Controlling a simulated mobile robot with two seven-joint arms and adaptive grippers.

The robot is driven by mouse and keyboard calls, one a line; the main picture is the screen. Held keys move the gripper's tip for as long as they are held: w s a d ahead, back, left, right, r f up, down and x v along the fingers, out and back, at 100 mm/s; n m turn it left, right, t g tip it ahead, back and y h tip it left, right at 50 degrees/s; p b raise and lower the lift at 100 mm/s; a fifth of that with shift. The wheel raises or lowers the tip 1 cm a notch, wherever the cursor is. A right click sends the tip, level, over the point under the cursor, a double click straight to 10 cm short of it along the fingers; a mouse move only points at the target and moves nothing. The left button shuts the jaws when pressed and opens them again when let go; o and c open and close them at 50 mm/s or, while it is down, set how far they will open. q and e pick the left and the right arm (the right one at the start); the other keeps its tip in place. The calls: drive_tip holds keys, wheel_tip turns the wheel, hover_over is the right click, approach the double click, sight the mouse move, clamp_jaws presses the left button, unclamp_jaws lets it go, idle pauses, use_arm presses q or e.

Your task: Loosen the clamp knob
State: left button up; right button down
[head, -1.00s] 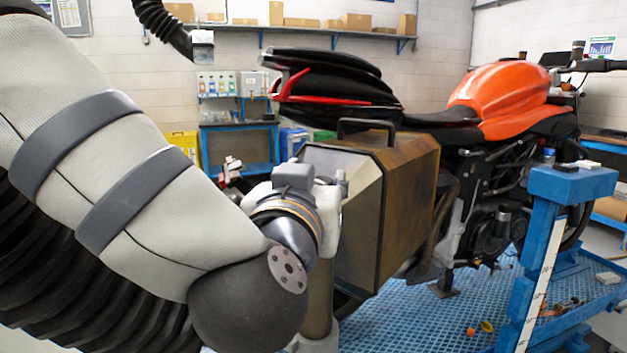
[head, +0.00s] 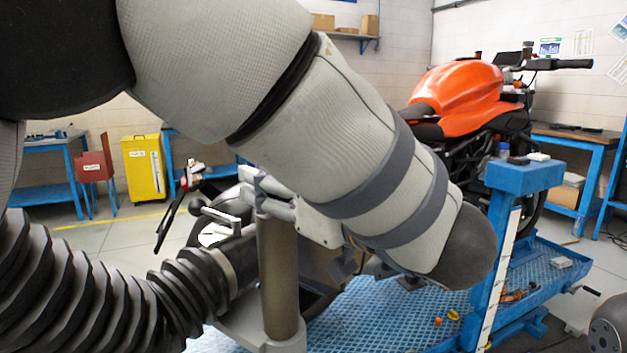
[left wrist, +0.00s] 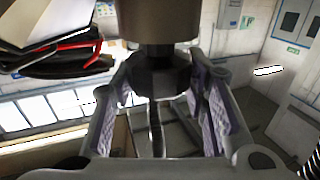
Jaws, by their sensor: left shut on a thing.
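The clamp knob (left wrist: 155,80) is a dark, faceted piece under a brown cylinder in the left wrist view. My left gripper (left wrist: 158,105) has its two purple-padded fingers on either side of it, closed on it. In the head view my left gripper (head: 272,195) is at the top of an upright brown post (head: 278,275), partly behind my forearm. The knob itself cannot be made out in the head view. My right gripper is not in view.
An orange motorcycle (head: 455,88) stands behind my left arm, partly hidden by it. A blue stand (head: 525,177) rises at right from the blue grated platform (head: 375,315). Small orange parts (head: 453,315) lie on the platform. A yellow cabinet (head: 143,168) stands at the back left.

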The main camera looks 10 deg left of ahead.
use_arm(q)
drive_tip(key=shift+r+n+g+y, duration=0.1)
drive_tip(key=shift+n+g+y, duration=0.45)
drive_tip(key=shift+g, duration=0.25)
drive_tip(key=o, duration=1.2)
drive_tip(key=shift+w+a, duration=0.1)
wheel_tip(320, 180, up, 10)
drive_tip(key=shift+f, duration=0.1)
